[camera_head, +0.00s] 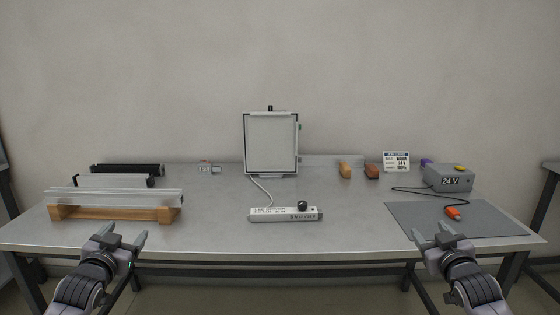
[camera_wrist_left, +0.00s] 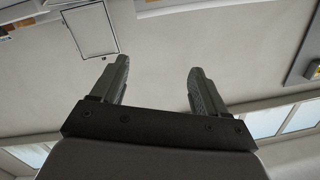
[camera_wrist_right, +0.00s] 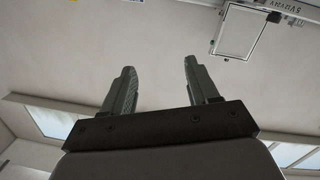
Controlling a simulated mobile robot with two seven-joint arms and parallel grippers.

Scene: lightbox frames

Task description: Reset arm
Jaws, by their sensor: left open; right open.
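My left gripper (camera_head: 124,241) is open and empty, over the front left edge of the table. Its two spread fingers also show in the left wrist view (camera_wrist_left: 158,82), with nothing between them. My right gripper (camera_head: 432,237) is open and empty at the front right edge, by the grey mat. Its spread fingers show in the right wrist view (camera_wrist_right: 160,85), also with nothing between them. Both arms come in from the bottom of the head view, and the grippers are well apart.
The table (camera_head: 340,230) holds a framed panel (camera_head: 271,143), a white labelled strip (camera_head: 285,214) and metal rails (camera_head: 115,198) on a wooden stand (camera_head: 118,214). At right are a 24 V box (camera_head: 450,171), an orange connector (camera_head: 453,213) and a grey mat (camera_head: 485,220). The front middle is clear.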

